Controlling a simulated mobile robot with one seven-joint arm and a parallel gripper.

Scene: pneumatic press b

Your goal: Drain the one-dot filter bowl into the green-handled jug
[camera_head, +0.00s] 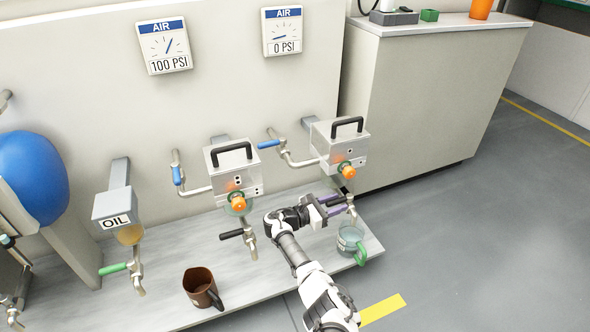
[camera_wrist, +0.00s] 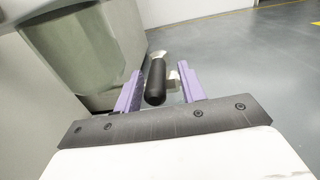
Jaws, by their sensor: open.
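The right-hand filter unit (camera_head: 338,143) appears to carry one dot; the mark is small. The clear jug with the green handle (camera_head: 350,238) stands on the shelf below this unit's drain spout. My gripper (camera_head: 337,205) is open at the drain valve. In the wrist view a black valve handle (camera_wrist: 156,82) lies between my two purple fingers (camera_wrist: 158,90). I cannot tell whether they touch it.
A two-dot filter unit (camera_head: 232,170) with a black drain handle (camera_head: 231,234) is to the left. A brown jug (camera_head: 201,286) and the OIL unit (camera_head: 115,210) are further left. Gauges read 100 PSI (camera_head: 164,46) and 0 PSI (camera_head: 282,32). The floor at right is clear.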

